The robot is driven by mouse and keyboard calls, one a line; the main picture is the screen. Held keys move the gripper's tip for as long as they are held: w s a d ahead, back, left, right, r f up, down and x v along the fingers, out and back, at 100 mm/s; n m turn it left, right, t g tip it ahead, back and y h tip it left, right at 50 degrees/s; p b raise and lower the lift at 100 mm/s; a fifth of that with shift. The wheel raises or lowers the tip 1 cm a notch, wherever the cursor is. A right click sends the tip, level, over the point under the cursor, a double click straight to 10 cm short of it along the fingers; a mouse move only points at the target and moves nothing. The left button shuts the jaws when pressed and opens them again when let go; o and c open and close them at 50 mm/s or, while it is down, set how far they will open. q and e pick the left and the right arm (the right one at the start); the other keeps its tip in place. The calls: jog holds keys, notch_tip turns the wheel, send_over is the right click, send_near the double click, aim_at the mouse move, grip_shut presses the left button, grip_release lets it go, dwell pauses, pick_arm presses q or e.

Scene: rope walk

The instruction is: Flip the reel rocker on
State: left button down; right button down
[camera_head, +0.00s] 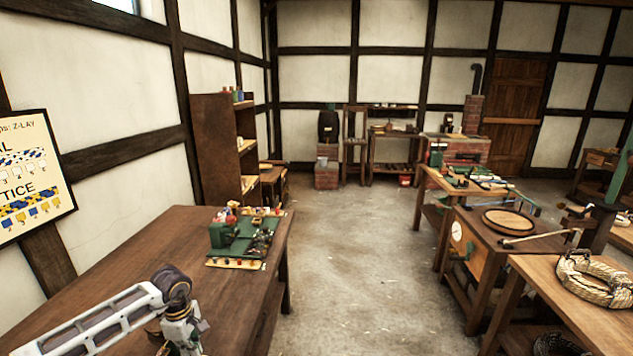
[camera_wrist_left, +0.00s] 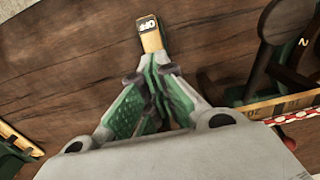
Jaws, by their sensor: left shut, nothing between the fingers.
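In the left wrist view, a small light wooden piece (camera_wrist_left: 153,38) with a black plate stands out against the dark table top. The plate's lettering appears to read OFF; I take this piece to be the reel rocker. My left gripper (camera_wrist_left: 157,78) is shut and empty, with its fingertips just short of the piece's near end. I cannot tell whether they touch it. In the head view the left gripper (camera_head: 184,335) is low over the near end of the left table, and the rocker is not clearly visible there. My right gripper is out of view.
A green machine (camera_head: 238,236) on a board stands farther along the left table (camera_head: 130,250). Green-and-wood parts (camera_wrist_left: 262,95) fill the wrist view's right side.

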pick_arm(q)
jog(key=shift+f+b, duration=0.6)
jog(key=shift+f, duration=0.2)
dwell(0.5)
jog(key=shift+r, duration=0.1)
notch_tip(320, 180, up, 8)
jog(key=p, duration=0.4)
dwell(1.1)
dwell(0.4)
